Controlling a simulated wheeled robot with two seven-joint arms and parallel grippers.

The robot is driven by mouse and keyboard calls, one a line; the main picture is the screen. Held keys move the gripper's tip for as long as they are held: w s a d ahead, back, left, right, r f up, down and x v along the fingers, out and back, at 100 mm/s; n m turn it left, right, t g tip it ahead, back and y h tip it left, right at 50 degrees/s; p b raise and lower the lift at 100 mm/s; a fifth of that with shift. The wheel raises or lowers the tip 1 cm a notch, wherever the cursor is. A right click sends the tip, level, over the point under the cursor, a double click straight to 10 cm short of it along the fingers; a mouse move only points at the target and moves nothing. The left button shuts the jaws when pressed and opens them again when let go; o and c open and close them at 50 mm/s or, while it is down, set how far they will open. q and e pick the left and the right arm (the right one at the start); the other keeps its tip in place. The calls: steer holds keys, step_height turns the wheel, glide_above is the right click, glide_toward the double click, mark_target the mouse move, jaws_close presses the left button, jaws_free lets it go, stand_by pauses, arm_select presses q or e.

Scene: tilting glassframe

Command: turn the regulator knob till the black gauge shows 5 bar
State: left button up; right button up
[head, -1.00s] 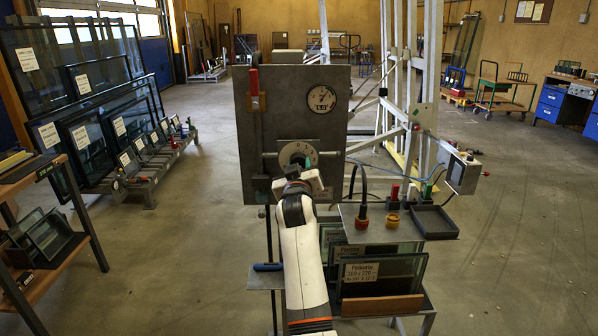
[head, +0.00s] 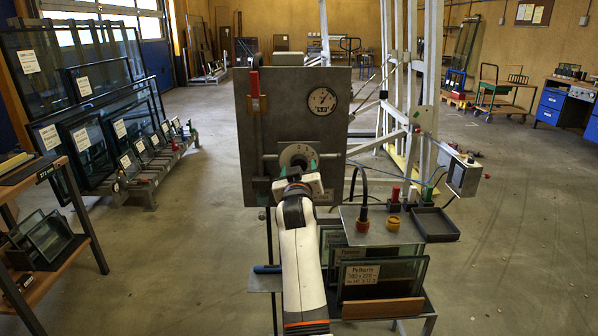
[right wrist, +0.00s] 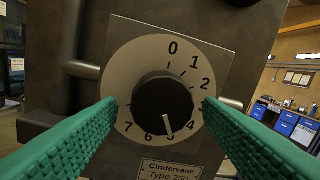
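The regulator knob (right wrist: 164,101) is black and round, in the middle of a pale numbered dial (right wrist: 118,84). Its white mark points almost straight down, between the 6 and the 4. In the head view the dial (head: 298,151) is partly hidden by my right gripper. The gauge (head: 322,100) has a dark rim and pale face, at the panel's upper right; its needle seems to point up and right, but its reading is too small to tell. My right gripper (right wrist: 161,104) has green ribbed fingers on both sides of the knob, apart from it. My left gripper is out of view.
The grey panel (head: 283,112) carries a red-handled lever (head: 254,88) at upper left. A side shelf at right holds a black tray (head: 435,224) and small red and yellow fittings. Glass panes stand below it. A white frame rises behind.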

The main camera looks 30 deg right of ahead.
steer(key=shift+s, duration=0.1)
steer(key=v, duration=0.7)
steer(key=shift+a, duration=0.2)
steer(key=shift+s+f, duration=0.1)
